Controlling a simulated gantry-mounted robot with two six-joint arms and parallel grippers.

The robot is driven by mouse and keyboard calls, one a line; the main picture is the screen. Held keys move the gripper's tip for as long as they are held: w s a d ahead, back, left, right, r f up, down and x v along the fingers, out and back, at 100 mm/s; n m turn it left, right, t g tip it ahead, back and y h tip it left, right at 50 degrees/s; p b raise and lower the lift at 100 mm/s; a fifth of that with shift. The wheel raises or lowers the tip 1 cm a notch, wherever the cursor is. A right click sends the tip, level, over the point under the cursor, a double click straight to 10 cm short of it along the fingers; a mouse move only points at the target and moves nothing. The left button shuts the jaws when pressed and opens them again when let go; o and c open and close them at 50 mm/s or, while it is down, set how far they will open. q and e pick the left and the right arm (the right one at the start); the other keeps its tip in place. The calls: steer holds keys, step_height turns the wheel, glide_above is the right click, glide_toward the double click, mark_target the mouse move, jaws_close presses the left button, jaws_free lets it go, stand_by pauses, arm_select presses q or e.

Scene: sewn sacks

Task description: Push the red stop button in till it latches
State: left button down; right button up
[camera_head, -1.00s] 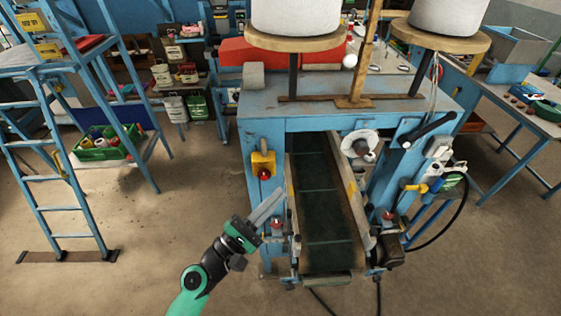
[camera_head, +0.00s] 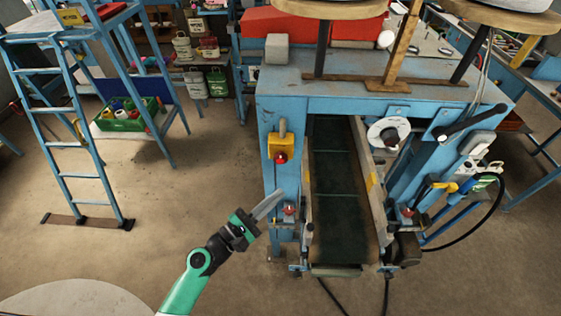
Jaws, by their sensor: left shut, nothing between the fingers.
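The red stop button (camera_head: 280,158) sits low on a yellow box (camera_head: 281,146), on the left front post of the blue machine (camera_head: 380,103). It is small here, and I cannot tell whether it is pressed in. My left gripper (camera_head: 267,206) comes in from the bottom left. Its fingers are shut and empty, pointing up and right. Their tips appear below the button in the picture and apart from it. My right gripper is not in view.
A dark conveyor belt (camera_head: 337,190) runs down the machine's middle. Smaller red knobs stand by its left side (camera_head: 289,209) and right side (camera_head: 407,211). A blue ladder (camera_head: 70,135) stands at the left. The floor (camera_head: 165,210) left of the machine is clear.

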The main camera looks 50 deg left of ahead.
mark_target(286, 161)
arm_select(q)
steer(key=w+a+b, duration=0.1)
steer(key=w+a, duration=0.4)
steer(key=shift+w+a, duration=0.15)
steer(key=shift+w, duration=0.1)
steer(key=shift+b, duration=0.3)
stand_by(1.6)
steer(key=shift+w+a, duration=0.3)
steer(key=shift+w+a+b, duration=0.35)
steer(key=shift+w, duration=0.05)
stand_by(0.8)
steer(key=shift+s+d+p, duration=0.35)
steer(key=shift+s+d, duration=0.3)
steer(key=shift+s, duration=0.05)
